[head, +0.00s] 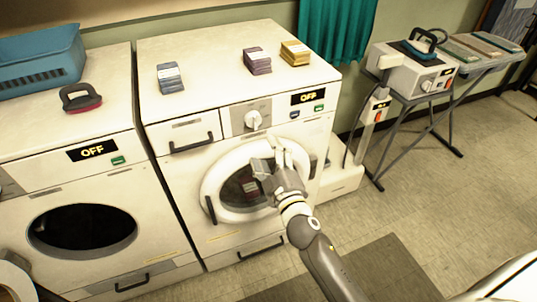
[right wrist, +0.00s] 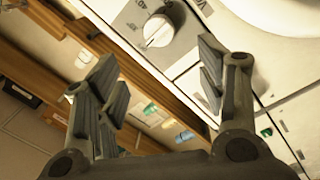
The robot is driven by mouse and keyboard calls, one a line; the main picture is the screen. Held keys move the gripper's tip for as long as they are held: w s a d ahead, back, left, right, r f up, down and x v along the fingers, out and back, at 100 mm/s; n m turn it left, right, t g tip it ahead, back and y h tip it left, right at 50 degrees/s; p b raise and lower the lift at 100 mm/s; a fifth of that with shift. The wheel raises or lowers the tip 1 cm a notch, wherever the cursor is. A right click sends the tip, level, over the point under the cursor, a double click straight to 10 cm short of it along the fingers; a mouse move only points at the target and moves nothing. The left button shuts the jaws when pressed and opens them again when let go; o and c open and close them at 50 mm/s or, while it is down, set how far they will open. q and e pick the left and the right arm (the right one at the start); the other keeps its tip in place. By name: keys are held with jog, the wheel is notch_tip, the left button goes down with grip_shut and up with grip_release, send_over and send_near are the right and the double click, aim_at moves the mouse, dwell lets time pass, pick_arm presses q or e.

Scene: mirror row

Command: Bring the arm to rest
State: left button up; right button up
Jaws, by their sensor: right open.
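My right gripper (head: 268,160) is in front of the right washing machine (head: 170,35), over its round door (head: 212,185) in the head view. Its fingers are apart with nothing between them, also in the right wrist view (right wrist: 165,85). The machine's white knob (head: 253,120) is above the gripper and shows ahead of the fingers in the right wrist view (right wrist: 158,30); the gripper appears apart from it. The display (head: 308,97) reads OFF. The door looks shut, with something reddish behind its glass. My left gripper is not in view.
Folded cloth stacks in blue (head: 170,78), purple (head: 257,61) and yellow (head: 295,53) lie on the machine. An ironing board (head: 490,55) stands right. Floor (head: 430,205) is clear there.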

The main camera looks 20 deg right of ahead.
dwell(0.3)
jog(key=s+f+m+g, duration=0.1)
jog(key=s+f+g, duration=0.25)
jog(key=f, duration=0.85)
jog(key=s+f+m+g, duration=0.15)
jog(key=s+f, duration=0.25)
jog(key=f, duration=0.7)
jog(key=s+f+m+g, duration=0.1)
jog(key=s+f+g, duration=0.25)
jog(key=f, duration=0.85)
jog(key=s+d+f+m+g, duration=0.15)
jog(key=s+f+g, duration=0.25)
jog(key=s+f, duration=1)
jog(key=s+f+m+g, duration=0.1)
jog(key=s+f, duration=0.1)
jog(key=s, duration=0.6)
jog(key=s+d+f+m+g, duration=0.1)
jog(key=s+f+g, duration=0.1)
jog(key=s, duration=0.5)
jog(key=s+d+f+m+g, duration=0.1)
jog(key=s+f+g, duration=0.1)
jog(key=s, duration=0.6)
jog(key=shift+s+d+f+m, duration=0.3)
jog(key=shift+f+m, duration=0.1)
jog(key=shift+f, duration=0.4)
